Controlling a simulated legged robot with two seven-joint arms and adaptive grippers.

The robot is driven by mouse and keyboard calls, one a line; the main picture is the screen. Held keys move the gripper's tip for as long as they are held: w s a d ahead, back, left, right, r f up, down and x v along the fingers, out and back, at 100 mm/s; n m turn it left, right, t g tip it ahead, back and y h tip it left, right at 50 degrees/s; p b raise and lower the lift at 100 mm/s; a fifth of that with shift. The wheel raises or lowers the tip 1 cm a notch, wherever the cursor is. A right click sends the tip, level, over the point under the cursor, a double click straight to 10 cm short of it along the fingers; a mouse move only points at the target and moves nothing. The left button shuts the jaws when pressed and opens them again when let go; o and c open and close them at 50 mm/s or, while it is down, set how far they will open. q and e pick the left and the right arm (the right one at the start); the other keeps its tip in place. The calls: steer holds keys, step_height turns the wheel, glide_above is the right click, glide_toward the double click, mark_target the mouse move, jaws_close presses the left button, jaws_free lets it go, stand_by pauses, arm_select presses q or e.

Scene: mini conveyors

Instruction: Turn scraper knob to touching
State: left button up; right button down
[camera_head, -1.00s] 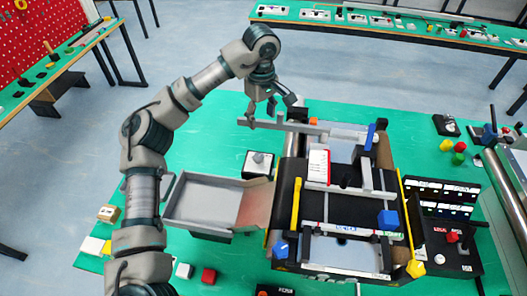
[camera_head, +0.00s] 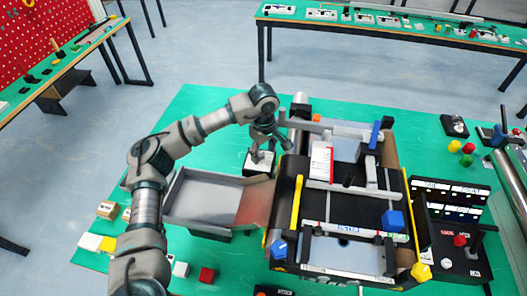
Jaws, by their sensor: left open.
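My left gripper (camera_head: 271,150) is open. Other knobs are on the conveyor: a blue one at the front left corner (camera_head: 279,250), a larger blue one at the right (camera_head: 393,221) and a yellow one at the front right (camera_head: 420,271). The labels are too small to read, so I cannot tell which is the scraper knob. My right gripper is not in view.
A grey tray (camera_head: 200,196) sits left of the conveyor, close under my left arm. A dark control panel (camera_head: 458,255) with a red-knobbed lever stands at the right. The green table (camera_head: 205,103) is clear behind the tray.

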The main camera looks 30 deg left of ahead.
arm_select(q)
steer(key=shift+a+f, duration=0.2)
steer(key=shift+a, duration=0.55)
steer(key=shift+c, duration=0.2)
steer(key=shift+a, duration=0.3)
steer(key=c, duration=0.4)
steer(key=shift+a+f, duration=0.1)
steer(key=shift+a, duration=0.05)
steer(key=c, duration=0.7)
steer(key=shift+d, duration=0.55)
